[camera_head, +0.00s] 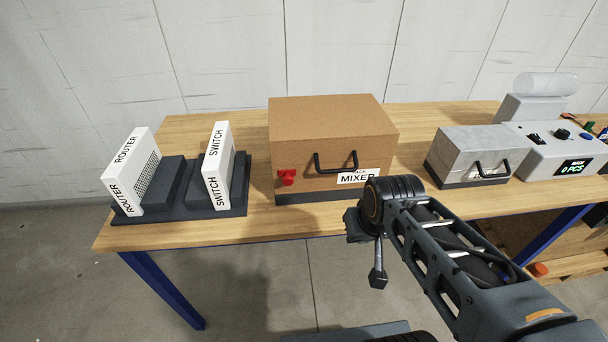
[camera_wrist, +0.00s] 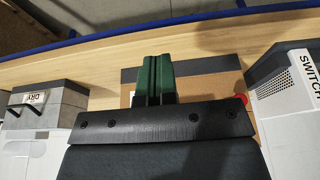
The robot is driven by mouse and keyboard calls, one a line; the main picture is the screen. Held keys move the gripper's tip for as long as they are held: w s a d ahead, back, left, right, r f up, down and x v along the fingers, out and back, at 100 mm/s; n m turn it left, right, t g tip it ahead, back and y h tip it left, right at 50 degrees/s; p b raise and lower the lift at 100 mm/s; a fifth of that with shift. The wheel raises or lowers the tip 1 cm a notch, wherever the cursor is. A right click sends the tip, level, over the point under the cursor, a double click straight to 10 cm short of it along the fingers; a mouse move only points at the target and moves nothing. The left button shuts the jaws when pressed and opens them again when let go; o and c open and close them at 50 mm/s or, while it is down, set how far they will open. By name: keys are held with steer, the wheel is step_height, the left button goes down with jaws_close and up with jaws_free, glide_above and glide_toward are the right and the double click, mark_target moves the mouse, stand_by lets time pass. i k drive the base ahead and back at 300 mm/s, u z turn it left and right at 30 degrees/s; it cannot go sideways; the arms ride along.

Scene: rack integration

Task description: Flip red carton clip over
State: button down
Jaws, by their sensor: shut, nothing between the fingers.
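The red carton clip (camera_head: 287,177) is on the lower left of the front face of a brown carton (camera_head: 325,115), left of its black handle (camera_head: 335,163). In the wrist view the clip (camera_wrist: 240,100) shows only in part, at the right edge of my gripper's dark body. My gripper (camera_wrist: 157,60) is shut and empty, its two green fingers together. In the wrist view the fingers overlap the carton and the wooden table top, apart from the clip. In the head view my wrist is in front of the carton's right side, and the fingers cannot be made out clearly.
On the wooden table (camera_head: 190,228), a dark stand (camera_head: 230,200) holds white router (camera_head: 131,168) and switch (camera_head: 216,165) boxes at left. A grey case with a handle (camera_head: 470,155) and a white device with a display (camera_head: 555,150) stand at right. Bare wood lies between them.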

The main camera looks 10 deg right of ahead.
mark_target(288, 180)
steer(key=z, duration=1.7)
steer(key=k, duration=1.35)
steer(key=u, duration=2)
steer(key=i, duration=0.5)
steer(key=z, duration=0.05)
